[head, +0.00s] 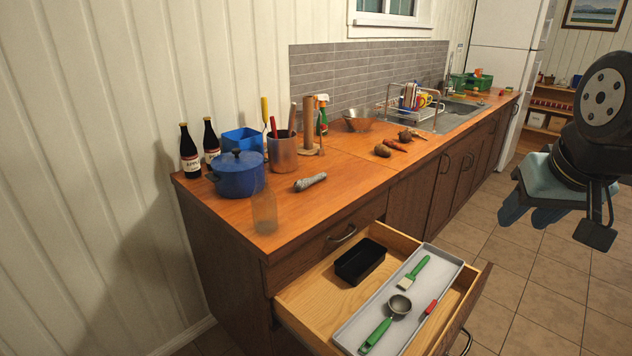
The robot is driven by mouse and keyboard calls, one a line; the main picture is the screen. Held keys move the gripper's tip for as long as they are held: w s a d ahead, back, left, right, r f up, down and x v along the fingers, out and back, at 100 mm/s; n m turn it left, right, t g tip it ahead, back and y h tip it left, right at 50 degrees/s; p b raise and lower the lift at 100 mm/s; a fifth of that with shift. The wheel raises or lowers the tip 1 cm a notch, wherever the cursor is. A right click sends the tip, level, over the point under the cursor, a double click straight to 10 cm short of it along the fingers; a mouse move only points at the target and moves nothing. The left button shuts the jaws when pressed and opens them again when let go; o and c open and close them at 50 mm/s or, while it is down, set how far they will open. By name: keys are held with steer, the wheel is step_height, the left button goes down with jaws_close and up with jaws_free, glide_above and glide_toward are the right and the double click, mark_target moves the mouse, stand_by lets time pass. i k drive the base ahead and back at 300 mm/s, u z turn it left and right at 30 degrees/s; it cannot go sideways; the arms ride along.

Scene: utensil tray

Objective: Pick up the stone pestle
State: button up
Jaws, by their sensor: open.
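The stone pestle (310,182) is a short grey, speckled rod. It lies on its side on the wooden counter (345,178), right of the blue pot and behind the clear glass. My gripper (530,214) is at the right edge of the head view, over the floor. It is open, with nothing seen between its fingers, and far to the right of the pestle. Nothing hides the pestle.
A blue lidded pot (238,174), a clear glass (264,212) and a utensil holder (283,152) stand near the pestle. Below, an open drawer (310,318) juts out, with a utensil tray (450,262) and a black box (360,261). Potatoes and carrots (397,145) lie farther along.

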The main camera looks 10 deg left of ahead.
mark_target(302, 184)
steer(key=u, duration=1.25)
steer(key=i, duration=0.1)
steer(key=z, duration=3.25)
steer(key=k, duration=1.45)
steer(key=u, duration=1.95)
steer(key=i, duration=0.55)
steer(key=u, duration=0.15)
